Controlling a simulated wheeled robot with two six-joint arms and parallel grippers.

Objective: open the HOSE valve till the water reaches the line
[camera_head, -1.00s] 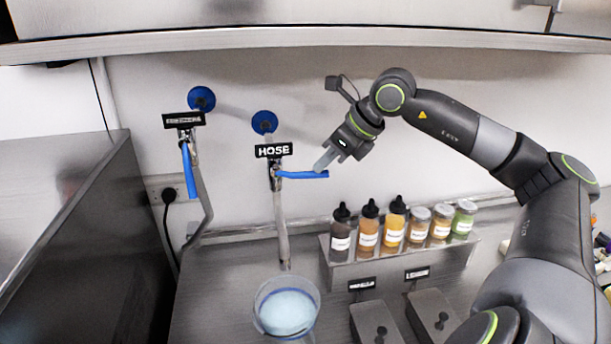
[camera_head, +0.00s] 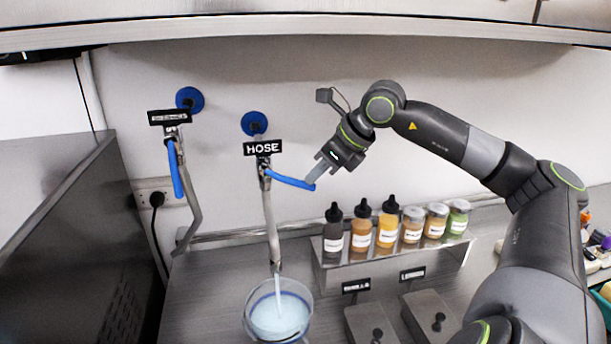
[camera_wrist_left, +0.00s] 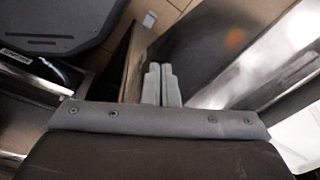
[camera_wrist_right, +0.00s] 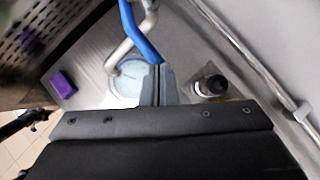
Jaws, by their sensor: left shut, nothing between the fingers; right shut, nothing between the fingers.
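The HOSE valve (camera_head: 265,163) is on the wall under its black HOSE label (camera_head: 263,148). Its blue handle (camera_head: 288,180) points right and tilts slightly down. A pale stream of water (camera_head: 279,288) runs from the spout into a clear container (camera_head: 250,318) holding pale blue water (camera_head: 278,318). A darker blue line circles the container; the exact gap between water and line is hard to tell. My right gripper (camera_head: 314,180) is shut and empty, its fingertips against the handle's free end. My left gripper (camera_wrist_left: 162,68) is shut and empty, away from the valve.
A second valve with a hanging blue handle (camera_head: 175,170) is to the left. Several bottles and jars stand in a metal rack (camera_head: 395,265) at the right. Two lidded metal bins (camera_head: 430,312) sit in front of it. A purple block (camera_wrist_right: 62,83) shows in the right wrist view.

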